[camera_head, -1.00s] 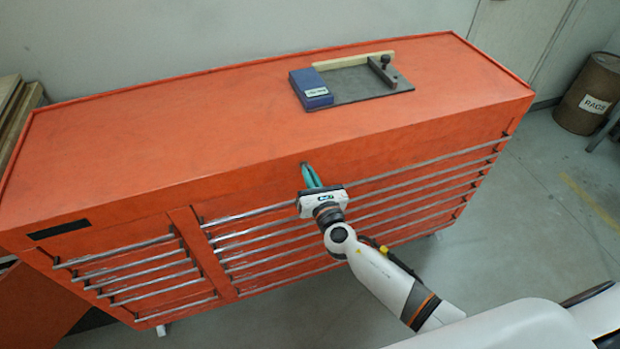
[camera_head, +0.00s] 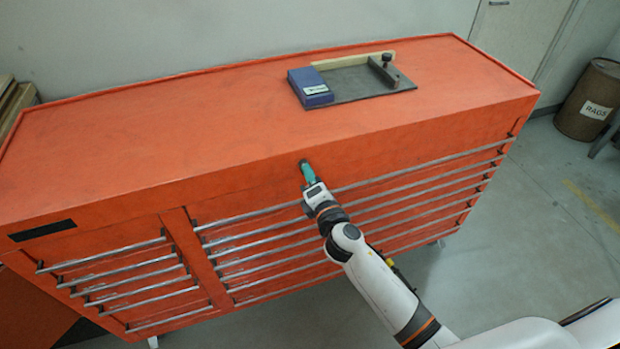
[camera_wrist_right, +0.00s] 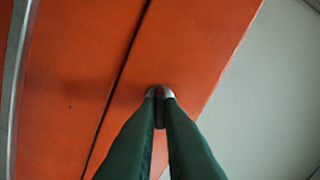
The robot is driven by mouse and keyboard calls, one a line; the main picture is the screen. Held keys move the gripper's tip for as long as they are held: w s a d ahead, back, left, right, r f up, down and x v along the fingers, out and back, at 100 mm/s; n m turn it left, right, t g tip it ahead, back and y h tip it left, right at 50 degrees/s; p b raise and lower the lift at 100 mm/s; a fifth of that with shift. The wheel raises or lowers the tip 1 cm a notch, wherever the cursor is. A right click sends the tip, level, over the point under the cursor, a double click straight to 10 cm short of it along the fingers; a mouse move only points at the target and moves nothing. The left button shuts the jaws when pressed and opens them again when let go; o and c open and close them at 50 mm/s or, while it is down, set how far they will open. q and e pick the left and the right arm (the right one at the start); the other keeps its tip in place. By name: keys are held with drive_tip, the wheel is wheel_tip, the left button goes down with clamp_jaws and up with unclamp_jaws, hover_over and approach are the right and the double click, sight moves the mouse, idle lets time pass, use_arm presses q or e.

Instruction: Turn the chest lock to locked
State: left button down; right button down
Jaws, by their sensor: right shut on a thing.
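The orange tool chest (camera_head: 150,135) fills most of the head view. Its lock (camera_head: 303,163) sits on the upper front face, just under the top edge, and is mostly hidden by my gripper. In the right wrist view the lock (camera_wrist_right: 160,92) shows as a small round metal collar with a dark piece between my fingertips. My right gripper (camera_head: 306,168) has its teal fingers shut on that dark piece, which I take to be the lock's key or knob. The fingers also show in the right wrist view (camera_wrist_right: 160,112). My left gripper is not in view.
Metal drawer handles (camera_head: 420,174) run across the chest front, close below my right gripper. A grey plate with a blue box (camera_head: 311,88) lies on the chest top. A rags drum (camera_head: 590,100) stands at the far right.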

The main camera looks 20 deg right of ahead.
drive_tip(key=m+b, duration=0.1)
drive_tip(key=m, duration=0.3)
drive_tip(key=shift+f+m, duration=0.1)
drive_tip(key=shift+m, duration=0.3)
idle(0.4)
drive_tip(key=c, duration=1.6)
unclamp_jaws()
drive_tip(key=shift+o, duration=0.2)
drive_tip(key=s+b, duration=0.2)
drive_tip(key=s, duration=1)
drive_tip(key=shift+d, duration=0.25)
